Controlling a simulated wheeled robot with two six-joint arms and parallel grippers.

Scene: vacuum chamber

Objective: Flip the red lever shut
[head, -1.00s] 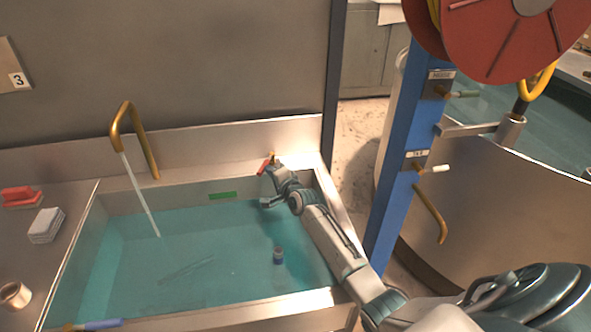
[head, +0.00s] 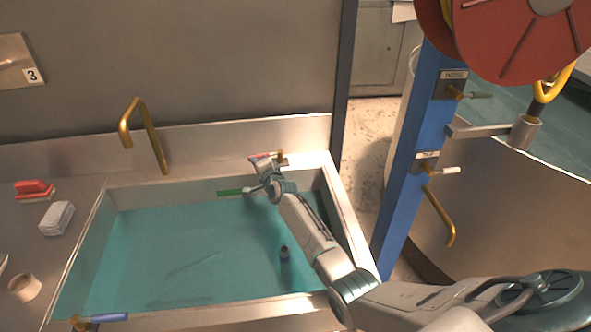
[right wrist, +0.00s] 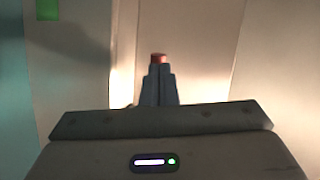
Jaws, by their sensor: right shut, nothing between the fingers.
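The red lever (head: 262,156) sits on a brass valve (head: 282,158) on the basin's back ledge, near the right corner. It lies nearly level, pointing left from the valve. My right gripper (head: 260,165) is at the lever, shut and empty, and partly covers it in the head view. In the right wrist view, the red lever end (right wrist: 159,57) shows just beyond the shut fingertips (right wrist: 159,80); I cannot tell whether they touch. The brass spout (head: 146,130) over the basin has no water stream. My left gripper is not in view.
The basin (head: 340,215) holds teal water with a small dark cylinder (head: 285,253) in it. A blue-handled valve (head: 105,318) is at the front left edge. A blue post (head: 405,185) with more valves and a red reel (head: 520,35) stand to the right.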

